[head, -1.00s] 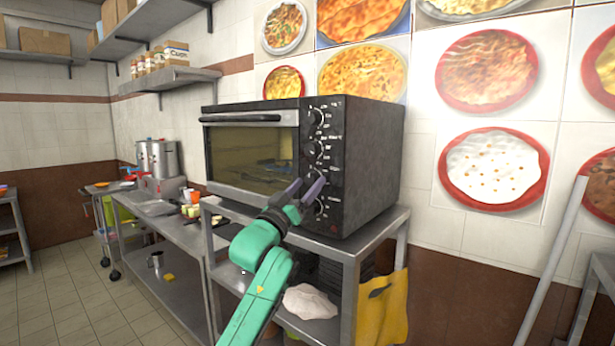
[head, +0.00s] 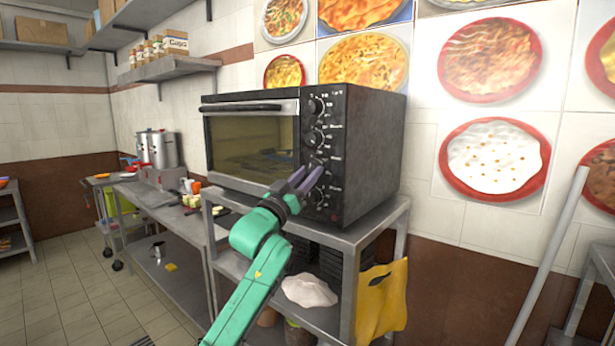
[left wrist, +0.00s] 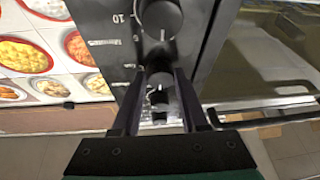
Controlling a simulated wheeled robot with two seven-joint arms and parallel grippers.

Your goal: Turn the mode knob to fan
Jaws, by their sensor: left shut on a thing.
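The black oven (head: 368,150) stands on a steel rack, with a column of round control knobs to the right of its glass door. My left gripper (head: 311,173) is at the lower part of that column and is shut on a knob. In the left wrist view this knob (left wrist: 158,82) sits between the two fingers. The fingers partly hide it in the head view, and I cannot read its setting or label. Another knob (left wrist: 160,18), near a printed 10, shows beyond the fingertips. The upper knobs (head: 316,106) are free. My right gripper is not in view.
The oven door (head: 252,146) is shut, with its handle along the top. The steel rack (head: 349,245) holds a white cloth (head: 309,290) below, and a yellow bag (head: 382,302) hangs at its side. A counter with pots runs to the left.

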